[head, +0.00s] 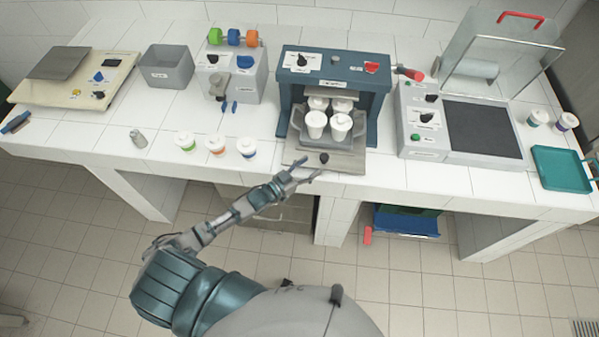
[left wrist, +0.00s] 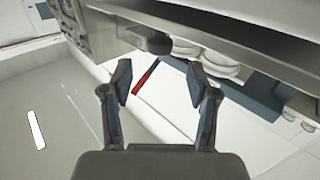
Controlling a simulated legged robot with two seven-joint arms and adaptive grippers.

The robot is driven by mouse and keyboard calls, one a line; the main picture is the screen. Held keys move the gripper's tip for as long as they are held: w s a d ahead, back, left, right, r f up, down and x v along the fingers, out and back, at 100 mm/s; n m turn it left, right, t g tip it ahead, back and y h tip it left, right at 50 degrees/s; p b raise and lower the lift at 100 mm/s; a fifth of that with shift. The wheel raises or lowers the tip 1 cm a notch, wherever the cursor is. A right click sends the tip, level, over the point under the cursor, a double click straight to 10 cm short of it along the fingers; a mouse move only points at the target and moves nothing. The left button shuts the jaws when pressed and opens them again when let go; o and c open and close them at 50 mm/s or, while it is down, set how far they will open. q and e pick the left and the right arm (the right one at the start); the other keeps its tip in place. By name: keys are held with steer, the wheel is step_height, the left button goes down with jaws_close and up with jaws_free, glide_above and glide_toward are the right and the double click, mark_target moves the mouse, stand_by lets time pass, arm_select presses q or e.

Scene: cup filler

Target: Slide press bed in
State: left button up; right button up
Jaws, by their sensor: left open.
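The press (head: 333,62) is a dark blue frame on the white counter. Its grey press bed (head: 345,162) sticks out at the front, with a black knob (head: 324,158) on its front part. Several white cups stand in a grey holder (head: 357,127) on the bed. My left gripper (head: 310,168) is open at the bed's front edge, close to the knob. In the left wrist view my open fingers (left wrist: 159,78) are spread below the dark knob (left wrist: 155,42) and the bed's grey edge (left wrist: 225,40); nothing is between them. My right gripper is not in view.
A grey machine with a black plate (head: 482,130) is to the right, and a teal tray (head: 563,167) lies at the far right.

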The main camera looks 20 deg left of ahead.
arm_select(q)
steer(key=v, duration=0.4)
steer(key=shift+s+a, duration=0.25)
steer(key=shift+a, duration=0.15)
steer(key=shift+f, duration=0.1)
